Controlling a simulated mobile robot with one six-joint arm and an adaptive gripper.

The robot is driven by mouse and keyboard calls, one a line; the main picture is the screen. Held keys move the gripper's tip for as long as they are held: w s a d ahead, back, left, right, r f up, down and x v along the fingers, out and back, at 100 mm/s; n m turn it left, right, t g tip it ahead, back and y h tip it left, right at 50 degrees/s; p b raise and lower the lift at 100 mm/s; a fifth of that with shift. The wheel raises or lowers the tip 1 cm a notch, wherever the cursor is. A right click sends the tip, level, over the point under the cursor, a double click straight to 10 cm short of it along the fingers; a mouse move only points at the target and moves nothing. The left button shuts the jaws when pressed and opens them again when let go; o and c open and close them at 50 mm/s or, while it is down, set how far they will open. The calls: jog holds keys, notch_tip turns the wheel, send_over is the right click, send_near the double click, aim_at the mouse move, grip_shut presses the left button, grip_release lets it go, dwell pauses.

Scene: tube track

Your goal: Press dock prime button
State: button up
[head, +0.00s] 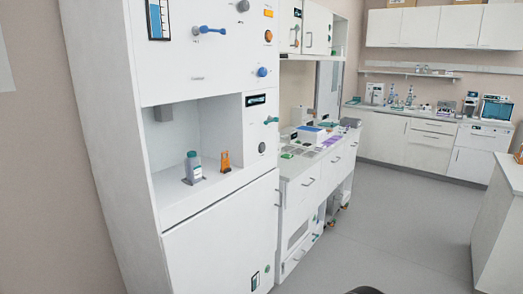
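A tall white cabinet (205,80) with an open bay fills the left half of the head view. Its right strip carries an orange rectangular light or button (268,13), a round orange button (268,36), a blue valve knob (262,72), a teal lever (271,120) and a dark round dial (262,148). A small green round button (267,268) is low on the cabinet. Labels are too small to read, so I cannot tell which is the dock prime button. My gripper is not in view.
A grey bottle with a teal cap (193,168) and an orange holder (225,161) stand on the bay shelf (205,192). A cluttered white bench (315,180) adjoins on the right. Grey floor (395,220) is open to the right, up to a white counter (500,230).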

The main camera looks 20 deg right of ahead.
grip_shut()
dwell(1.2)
